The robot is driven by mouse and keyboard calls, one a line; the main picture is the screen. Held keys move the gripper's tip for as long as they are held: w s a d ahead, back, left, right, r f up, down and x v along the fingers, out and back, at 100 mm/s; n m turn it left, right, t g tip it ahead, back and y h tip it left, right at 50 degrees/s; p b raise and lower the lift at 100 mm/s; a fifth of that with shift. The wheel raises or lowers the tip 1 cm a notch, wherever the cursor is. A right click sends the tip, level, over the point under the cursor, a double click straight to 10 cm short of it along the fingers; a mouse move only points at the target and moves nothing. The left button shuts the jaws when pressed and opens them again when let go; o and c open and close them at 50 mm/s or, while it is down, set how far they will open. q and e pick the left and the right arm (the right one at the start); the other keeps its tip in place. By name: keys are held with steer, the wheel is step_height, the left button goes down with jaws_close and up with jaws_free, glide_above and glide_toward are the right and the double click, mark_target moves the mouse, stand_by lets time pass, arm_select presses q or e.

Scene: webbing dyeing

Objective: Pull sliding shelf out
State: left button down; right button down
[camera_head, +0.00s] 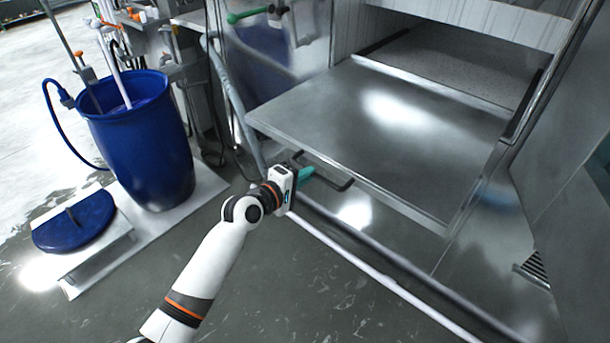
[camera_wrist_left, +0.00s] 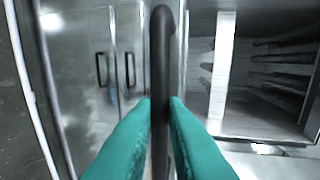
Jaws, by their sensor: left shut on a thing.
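The sliding shelf (camera_head: 375,125) is a flat grey metal plate that stands out from the opening of a metal cabinet. A dark bar handle (camera_head: 336,182) is at its front edge. My left gripper (camera_head: 305,174) has teal fingers and is at the left part of the handle. In the left wrist view the teal fingers (camera_wrist_left: 160,105) are closed around the dark handle bar (camera_wrist_left: 161,60), one on each side. My right gripper is not in view.
A blue barrel (camera_head: 140,140) stands at the left on a white platform, with a blue lid (camera_head: 74,222) near it. A long pale rail (camera_head: 375,272) runs below the shelf. Wet floor (camera_head: 290,290) lies open in front.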

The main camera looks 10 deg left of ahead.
arm_select(q)
steer(key=c, duration=1.7)
jaws_free()
steer(key=shift+b+v, duration=0.95)
steer(key=shift+v, duration=5.05)
